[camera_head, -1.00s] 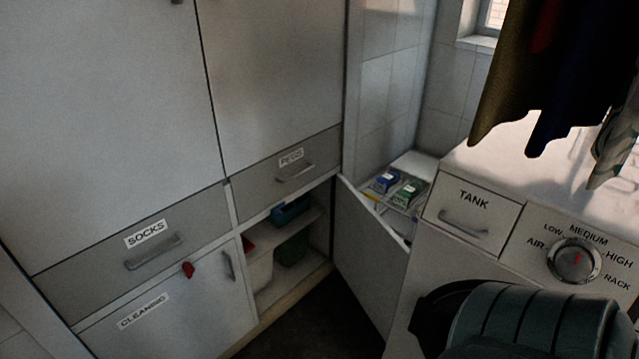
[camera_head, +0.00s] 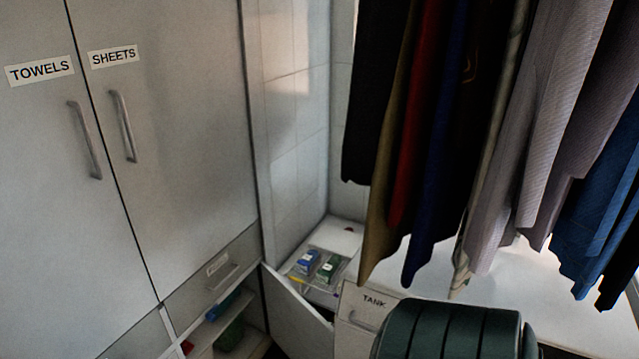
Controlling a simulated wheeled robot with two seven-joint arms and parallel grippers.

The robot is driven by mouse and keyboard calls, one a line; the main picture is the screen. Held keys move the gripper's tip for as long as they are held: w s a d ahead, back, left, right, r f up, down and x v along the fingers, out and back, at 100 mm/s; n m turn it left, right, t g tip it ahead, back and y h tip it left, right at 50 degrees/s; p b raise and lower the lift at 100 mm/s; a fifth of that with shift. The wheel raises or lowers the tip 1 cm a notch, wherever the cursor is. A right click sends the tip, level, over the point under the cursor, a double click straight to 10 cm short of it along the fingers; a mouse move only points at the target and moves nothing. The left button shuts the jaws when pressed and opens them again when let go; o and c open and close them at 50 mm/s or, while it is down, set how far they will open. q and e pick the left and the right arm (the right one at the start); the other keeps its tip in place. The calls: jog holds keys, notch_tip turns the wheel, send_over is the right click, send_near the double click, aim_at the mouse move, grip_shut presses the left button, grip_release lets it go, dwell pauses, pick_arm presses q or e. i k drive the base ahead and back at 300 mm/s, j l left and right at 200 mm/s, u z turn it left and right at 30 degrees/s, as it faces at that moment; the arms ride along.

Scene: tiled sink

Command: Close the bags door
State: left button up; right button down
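An open door (camera_head: 298,318) hangs from the right side of a low cabinet, below the drawer at the right end of the tall cupboard. It is swung out toward the dryer, and its label is not visible. Behind it the cabinet's shelves show a blue item (camera_head: 222,304) and a green item (camera_head: 230,336). Neither of my grippers is in view. A dark green ribbed rounded part (camera_head: 455,332), likely my own arm, fills the bottom right.
The white dryer with its TANK drawer (camera_head: 362,306) stands close to the open door's right. Hanging clothes (camera_head: 430,130) fill the upper right. Cupboard doors marked TOWELS (camera_head: 60,150) and SHEETS (camera_head: 170,130) are shut. Small boxes (camera_head: 318,264) lie on a ledge behind.

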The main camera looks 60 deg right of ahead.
aim_at(296, 326)
jog(key=k, duration=0.65)
jog(key=z, duration=1.6)
jog(key=i+j, duration=0.55)
jog(key=i, duration=0.15)
jog(key=i+j, duration=0.55)
jog(key=i, duration=0.15)
jog(key=i+j, duration=0.55)
jog(key=i, duration=0.15)
jog(key=z, duration=0.15)
